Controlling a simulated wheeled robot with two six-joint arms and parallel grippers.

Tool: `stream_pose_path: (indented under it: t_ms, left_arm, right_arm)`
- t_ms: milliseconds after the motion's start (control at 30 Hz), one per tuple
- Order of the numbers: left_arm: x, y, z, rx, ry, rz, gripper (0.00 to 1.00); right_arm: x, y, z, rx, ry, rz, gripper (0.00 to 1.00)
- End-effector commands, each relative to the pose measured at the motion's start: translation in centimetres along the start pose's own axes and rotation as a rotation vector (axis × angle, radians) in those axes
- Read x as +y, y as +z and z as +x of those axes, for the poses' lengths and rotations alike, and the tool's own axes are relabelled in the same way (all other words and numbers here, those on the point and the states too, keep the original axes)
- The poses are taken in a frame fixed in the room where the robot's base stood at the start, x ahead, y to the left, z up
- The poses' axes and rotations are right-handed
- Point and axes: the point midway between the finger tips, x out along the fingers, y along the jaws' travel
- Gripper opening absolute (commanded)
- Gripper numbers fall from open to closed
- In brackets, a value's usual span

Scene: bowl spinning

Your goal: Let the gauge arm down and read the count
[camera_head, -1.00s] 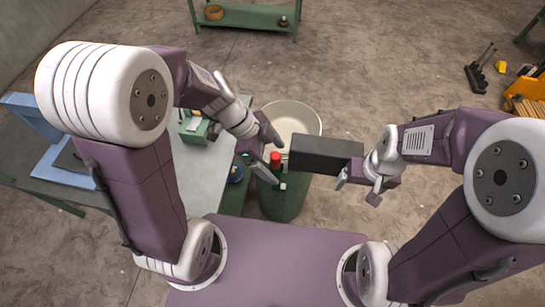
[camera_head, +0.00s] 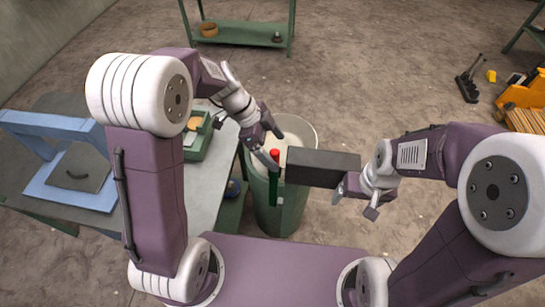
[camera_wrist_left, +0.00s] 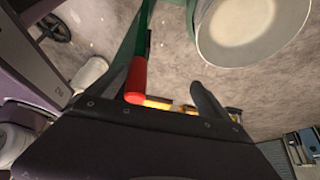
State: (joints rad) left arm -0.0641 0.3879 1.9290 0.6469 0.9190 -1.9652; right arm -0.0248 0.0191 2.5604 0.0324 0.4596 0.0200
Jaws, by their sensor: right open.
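The cream bowl (camera_head: 300,129) sits on top of a green drum-like stand (camera_head: 290,207). A green bar (camera_head: 273,190) with a red knob (camera_head: 275,154), which looks like the gauge arm, stands at the stand's near side. My left gripper (camera_head: 272,146) is open beside the red knob. In the left wrist view the red knob (camera_wrist_left: 137,80) is close to one finger, and I cannot tell if they touch. A dark box (camera_head: 322,168) lies between the stand and my right gripper (camera_head: 354,199), which is open. No count is readable.
A grey table (camera_head: 205,185) at left carries a blue frame (camera_head: 95,197) and a green tray (camera_head: 197,142). A green shelf (camera_head: 238,34) stands at the back. A yellow crate (camera_head: 520,112) and a black object (camera_head: 468,85) are at right. The floor between is open.

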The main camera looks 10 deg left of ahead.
Motion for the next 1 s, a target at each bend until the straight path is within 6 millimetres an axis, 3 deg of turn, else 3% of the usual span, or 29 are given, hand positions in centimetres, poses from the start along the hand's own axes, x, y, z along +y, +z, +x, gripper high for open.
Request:
stream_pose_path:
  t_ms: [133,567,1000]
  left_arm:
    - [-1.4,0.0,0.0,-0.001,0.000,0.001,0.91]
    - [-2.3,0.3,0.5,0.000,0.001,0.001,0.91]
    - [-1.7,0.0,0.0,0.000,0.000,0.000,0.91]
  right_arm:
    - [0.0,0.0,-0.1,0.001,0.000,0.000,0.82]
    - [0.0,0.0,0.6,0.002,0.000,0.000,0.82]
    - [0.0,0.0,1.0,0.002,0.000,0.000,0.82]
